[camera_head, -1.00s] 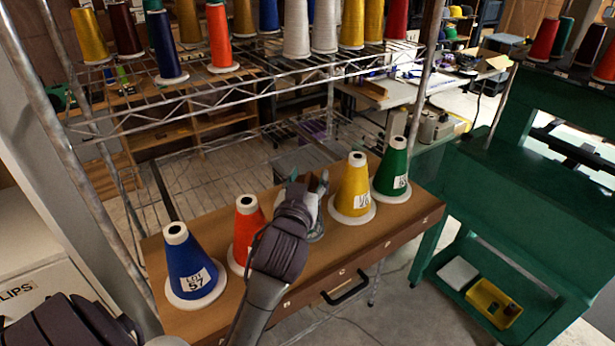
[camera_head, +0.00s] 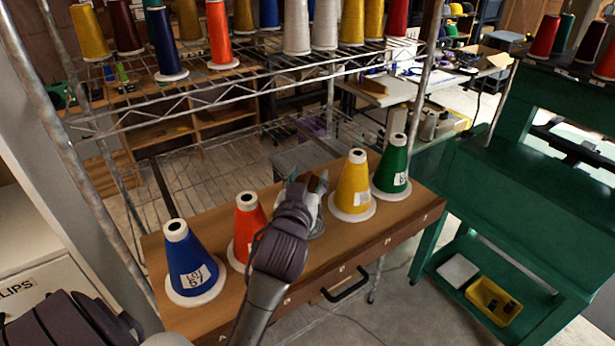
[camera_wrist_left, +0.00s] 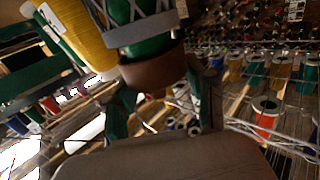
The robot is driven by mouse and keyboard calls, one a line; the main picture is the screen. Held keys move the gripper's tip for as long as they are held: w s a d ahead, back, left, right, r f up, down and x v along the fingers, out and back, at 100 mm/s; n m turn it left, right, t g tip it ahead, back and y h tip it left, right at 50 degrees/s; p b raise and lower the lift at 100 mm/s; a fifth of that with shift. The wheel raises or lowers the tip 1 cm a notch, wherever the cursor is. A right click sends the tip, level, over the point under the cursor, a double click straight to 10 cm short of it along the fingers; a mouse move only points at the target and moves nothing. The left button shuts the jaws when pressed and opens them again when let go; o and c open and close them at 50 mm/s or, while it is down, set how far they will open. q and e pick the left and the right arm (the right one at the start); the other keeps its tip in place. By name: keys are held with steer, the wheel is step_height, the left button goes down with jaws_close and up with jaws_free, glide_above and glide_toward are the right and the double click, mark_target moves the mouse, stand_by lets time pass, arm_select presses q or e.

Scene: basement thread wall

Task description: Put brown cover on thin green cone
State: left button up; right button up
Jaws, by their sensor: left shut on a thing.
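My left gripper (camera_head: 308,186) is over the wooden board, between the orange-red cone and the yellow cone, seen from behind in the head view. In the left wrist view, a rounded brown piece, which looks like the brown cover (camera_wrist_left: 152,71), sits between its two teal fingers (camera_wrist_left: 162,103). The gripper is shut on it. A dark green body with a grey band, which looks like the thin green cone (camera_wrist_left: 150,46), is directly above the brown piece in that picture. I cannot tell whether the cover is seated on it. The right gripper is not in view.
A blue cone (camera_head: 190,265), an orange-red cone (camera_head: 247,225), a yellow cone (camera_head: 353,185) and a wider green cone (camera_head: 392,165) stand on the wooden board (camera_head: 340,240). Wire shelving with several thread cones rises behind. A green cabinet (camera_head: 510,200) is at right.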

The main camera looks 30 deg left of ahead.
arm_select(q)
steer(key=o, duration=0.8)
steer(key=shift+o, duration=0.2)
steer(key=shift+s, duration=0.1)
steer(key=v, duration=0.7)
steer(key=shift+s, duration=0.2)
steer(key=shift+d+f, duration=0.1)
